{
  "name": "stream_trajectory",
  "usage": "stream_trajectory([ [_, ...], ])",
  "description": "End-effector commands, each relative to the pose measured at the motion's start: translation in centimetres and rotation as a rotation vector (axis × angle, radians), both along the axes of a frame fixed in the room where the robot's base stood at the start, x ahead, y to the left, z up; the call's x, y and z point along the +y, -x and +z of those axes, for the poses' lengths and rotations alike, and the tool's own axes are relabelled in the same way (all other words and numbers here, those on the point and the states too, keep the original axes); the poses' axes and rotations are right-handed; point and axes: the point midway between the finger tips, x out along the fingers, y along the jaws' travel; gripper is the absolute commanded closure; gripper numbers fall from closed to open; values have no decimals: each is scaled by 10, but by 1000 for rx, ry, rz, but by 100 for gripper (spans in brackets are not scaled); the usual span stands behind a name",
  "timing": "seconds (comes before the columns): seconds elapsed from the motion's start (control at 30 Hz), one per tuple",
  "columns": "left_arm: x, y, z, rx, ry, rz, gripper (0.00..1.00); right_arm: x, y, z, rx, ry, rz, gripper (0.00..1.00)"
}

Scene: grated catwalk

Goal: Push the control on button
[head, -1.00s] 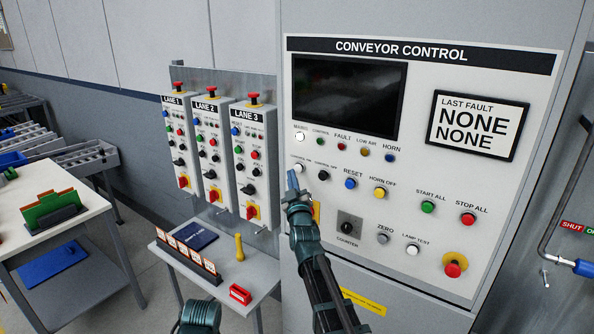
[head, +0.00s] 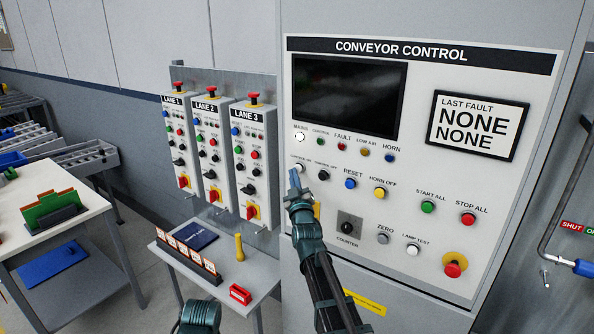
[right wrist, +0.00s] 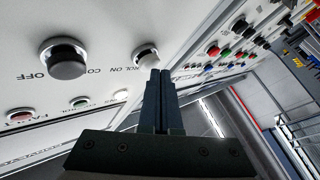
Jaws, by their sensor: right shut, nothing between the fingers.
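The control on button (head: 299,168) is a pale round button at the left end of the conveyor control panel's (head: 415,165) button row. In the head view it is partly hidden behind the fingertips. In the right wrist view the white control on button (right wrist: 146,57) stands out of the panel by its label. My right gripper (head: 294,179) is shut and empty, its tips right at the button. In the right wrist view the right gripper's fingertips (right wrist: 160,74) overlap the button's edge; I cannot tell whether they touch. My left gripper's fingers are not seen.
The black control off button (head: 323,174) is just right of the control on button, with the blue reset button (head: 350,183) beyond. Lane boxes (head: 212,155) stand to the left. A small table (head: 262,284) with a red block and yellow item is below them.

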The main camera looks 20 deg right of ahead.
Motion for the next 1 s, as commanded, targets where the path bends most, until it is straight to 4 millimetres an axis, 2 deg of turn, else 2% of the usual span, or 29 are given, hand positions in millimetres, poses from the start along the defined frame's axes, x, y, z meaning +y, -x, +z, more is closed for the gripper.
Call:
stream_trajectory([
  [1.0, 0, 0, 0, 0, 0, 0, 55, -10, -8, 0, 0, 0, -1, 100],
])
